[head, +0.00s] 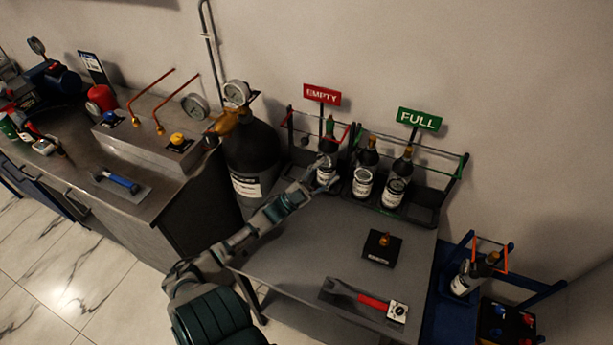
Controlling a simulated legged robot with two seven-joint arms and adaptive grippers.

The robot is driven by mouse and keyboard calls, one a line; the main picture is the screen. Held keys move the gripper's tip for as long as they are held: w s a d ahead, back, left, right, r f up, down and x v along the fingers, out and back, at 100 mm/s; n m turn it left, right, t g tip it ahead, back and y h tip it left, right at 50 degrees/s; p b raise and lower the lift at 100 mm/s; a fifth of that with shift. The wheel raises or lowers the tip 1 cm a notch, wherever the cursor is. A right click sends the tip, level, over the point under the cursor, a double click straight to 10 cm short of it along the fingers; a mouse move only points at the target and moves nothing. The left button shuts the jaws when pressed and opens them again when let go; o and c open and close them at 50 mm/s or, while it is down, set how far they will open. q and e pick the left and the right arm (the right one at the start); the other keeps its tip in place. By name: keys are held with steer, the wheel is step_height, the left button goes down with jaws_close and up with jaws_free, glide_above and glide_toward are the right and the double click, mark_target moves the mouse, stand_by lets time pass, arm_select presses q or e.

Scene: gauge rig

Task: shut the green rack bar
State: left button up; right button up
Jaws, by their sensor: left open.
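The green rack bar (440,153) runs along the upper part of the rack (458,190) under the green FULL sign (420,119). I cannot tell from here whether it is latched. Two dark bottles with white labels, one (364,174) at left and one (398,182) at right, stand upright in this rack. My left gripper (322,180) is open, small in view, by a bottle (329,150) in the EMPTY rack, left of the green bar and apart from it. I cannot tell whether it touches that bottle. My right gripper is out of view.
The EMPTY sign (322,95) stands over a rack with a red bar (343,136). A large dark cylinder (250,150) stands left of the racks. The grey table (315,240) holds a black block (383,248) and a red-handled wrench (372,301). A blue-framed cart (545,293) stands at right.

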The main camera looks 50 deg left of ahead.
arm_select(q)
steer(key=s+a, duration=0.2)
steer(key=s, duration=0.4)
steer(key=shift+s, duration=0.25)
steer(key=shift+a+r, duration=0.1)
steer(key=shift+r, duration=0.05)
